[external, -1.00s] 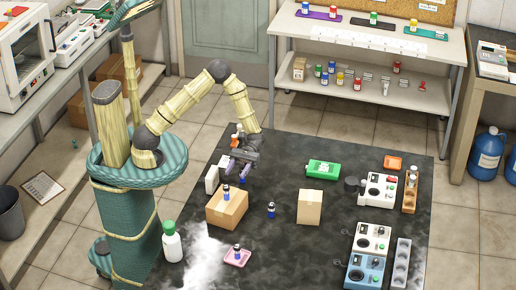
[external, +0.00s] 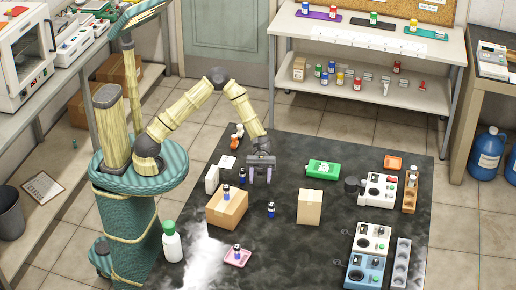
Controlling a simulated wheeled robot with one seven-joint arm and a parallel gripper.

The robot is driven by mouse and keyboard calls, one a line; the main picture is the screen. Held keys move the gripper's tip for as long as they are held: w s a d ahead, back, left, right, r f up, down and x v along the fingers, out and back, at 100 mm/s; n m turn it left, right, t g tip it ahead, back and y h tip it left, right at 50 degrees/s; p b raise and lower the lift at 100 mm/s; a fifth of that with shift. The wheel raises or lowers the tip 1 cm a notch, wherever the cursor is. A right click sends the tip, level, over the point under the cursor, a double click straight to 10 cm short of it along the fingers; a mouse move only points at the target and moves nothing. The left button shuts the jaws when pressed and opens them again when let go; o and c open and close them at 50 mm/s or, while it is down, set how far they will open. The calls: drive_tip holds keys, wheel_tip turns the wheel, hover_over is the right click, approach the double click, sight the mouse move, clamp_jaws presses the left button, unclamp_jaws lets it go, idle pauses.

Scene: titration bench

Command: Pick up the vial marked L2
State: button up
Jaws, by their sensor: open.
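One vial (external: 226,192) stands on a brown box. Another vial (external: 271,211) stands on the dark tabletop right of that box.
The brown box (external: 230,212) and a tan box (external: 310,207) flank the middle vial. A white bottle with green cap (external: 172,243) stands front left. A green case (external: 323,169) and several instruments (external: 370,238) lie right. More coloured vials (external: 340,78) stand on the back shelf.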

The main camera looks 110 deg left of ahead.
drive_tip(key=w+n+t, duration=0.2)
drive_tip(key=w, duration=0.2)
drive_tip(key=b, duration=0.1)
approach(271, 207)
drive_tip(key=shift+w+d+f, duration=0.25)
drive_tip(key=shift+d+f, duration=0.25)
drive_tip(key=shift+f, duration=0.25)
drive_tip(key=shift+x, duration=1.15)
drive_tip(key=shift+r, duration=0.2)
drive_tip(key=shift+d, duration=0.1)
drive_tip(key=x, duration=0.5)
drive_tip(key=shift+w+f, duration=0.1)
drive_tip(key=shift+w, duration=0.05)
